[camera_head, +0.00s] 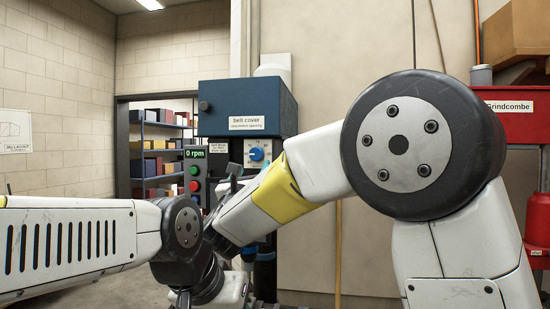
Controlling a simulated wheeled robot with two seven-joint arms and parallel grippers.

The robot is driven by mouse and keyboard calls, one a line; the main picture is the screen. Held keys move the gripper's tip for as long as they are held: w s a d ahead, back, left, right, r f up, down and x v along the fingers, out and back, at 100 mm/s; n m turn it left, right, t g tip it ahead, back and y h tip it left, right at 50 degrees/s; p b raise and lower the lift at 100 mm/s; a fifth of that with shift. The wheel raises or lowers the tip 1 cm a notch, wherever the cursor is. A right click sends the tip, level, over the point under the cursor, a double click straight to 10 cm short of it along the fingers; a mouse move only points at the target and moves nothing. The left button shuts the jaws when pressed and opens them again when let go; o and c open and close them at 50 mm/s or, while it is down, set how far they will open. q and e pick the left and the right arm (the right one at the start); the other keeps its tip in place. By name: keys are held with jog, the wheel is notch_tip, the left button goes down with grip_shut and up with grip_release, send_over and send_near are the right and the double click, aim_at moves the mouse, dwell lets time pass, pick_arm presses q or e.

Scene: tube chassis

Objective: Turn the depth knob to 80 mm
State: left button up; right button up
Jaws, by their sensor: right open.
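A blue knob (256,154) sits on a white dial plate (251,144) on the front of the drill press, below its dark blue belt cover (246,104). The scale marks are too small to read. My right arm comes in from the right, with a yellow band. My right gripper (236,178) is small and dark, just below and left of the knob, and partly hidden by my arm. It is open, and I see nothing in it. It appears apart from the knob. My left arm reaches in from the left; its gripper cannot be made out.
A control box (195,174) reading 0 rpm, with green and red buttons, stands left of the knob. Shelves with boxes (158,165) show through the doorway. My arms hide the lower machine.

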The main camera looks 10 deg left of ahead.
aim_at(255, 155)
jog(key=shift+n+y, duration=0.3)
jog(key=shift+y, duration=0.1)
jog(key=x, duration=0.8)
jog(key=shift+s+a+r, duration=0.1)
jog(key=shift+a+r, duration=0.1)
jog(key=shift+a, duration=0.15)
grip_shut()
